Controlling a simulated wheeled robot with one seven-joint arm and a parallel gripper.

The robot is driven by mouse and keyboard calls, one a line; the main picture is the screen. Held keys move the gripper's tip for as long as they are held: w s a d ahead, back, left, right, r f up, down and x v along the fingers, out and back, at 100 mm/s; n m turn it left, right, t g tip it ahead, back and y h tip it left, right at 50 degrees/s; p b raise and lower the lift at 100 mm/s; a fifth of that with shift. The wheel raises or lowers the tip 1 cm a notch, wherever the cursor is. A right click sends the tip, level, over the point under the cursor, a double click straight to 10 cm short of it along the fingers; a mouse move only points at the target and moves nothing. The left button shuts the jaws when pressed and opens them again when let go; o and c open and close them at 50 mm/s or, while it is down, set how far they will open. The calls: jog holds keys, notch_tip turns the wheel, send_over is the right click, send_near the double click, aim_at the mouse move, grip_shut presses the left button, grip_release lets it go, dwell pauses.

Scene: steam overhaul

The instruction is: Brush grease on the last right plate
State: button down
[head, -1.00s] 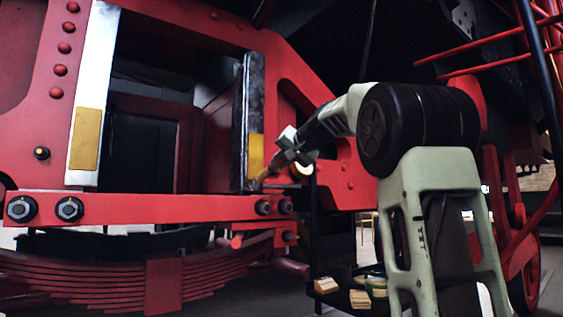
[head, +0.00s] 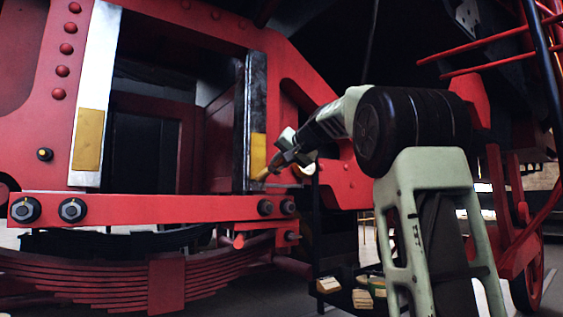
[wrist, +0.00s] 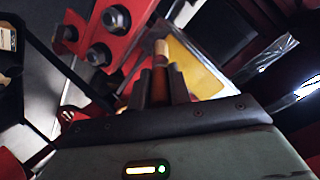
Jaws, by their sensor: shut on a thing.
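The right plate (head: 256,95) is a tall upright metal strip, dark on its left side, on the right side of the red frame's opening. A yellow grease patch (head: 258,148) covers its lower part and also shows in the wrist view (wrist: 198,72). My gripper (head: 282,163) is at the lower right of this patch. Its fingers are shut on a brush (wrist: 160,62) with a brownish handle. The brush's far end lies over or close to the yellow patch; I cannot tell whether it touches. The left plate (head: 103,60) is brighter and carries its own yellow patch (head: 88,139).
A red bar (head: 160,207) with large bolts runs just below the plates, close under my gripper. Leaf springs (head: 90,280) lie lower left. A dark tray (head: 345,298) with small blocks and a tin stands below my arm. Red rails (head: 490,45) are at upper right.

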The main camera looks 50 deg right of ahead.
jog(key=shift+s+r+p, duration=0.1)
jog(key=shift+r+p, duration=1.6)
jog(key=shift+r, duration=0.35)
jog(key=shift+r+p, duration=1.75)
jog(key=shift+r, duration=0.2)
jog(key=shift+f+b, duration=3.8)
jog(key=shift+f, duration=0.3)
jog(key=shift+r, duration=0.1)
jog(key=shift+s+a+b, duration=0.25)
jog(key=shift+s+b, duration=0.15)
jog(key=shift+s, duration=0.55)
jog(key=shift+s+a+b, duration=0.2)
jog(key=shift+s+b, duration=0.15)
jog(key=shift+s, duration=0.6)
jog(key=shift+s+a+b, duration=0.25)
jog(key=shift+s+b, duration=0.15)
jog(key=shift+s, duration=0.55)
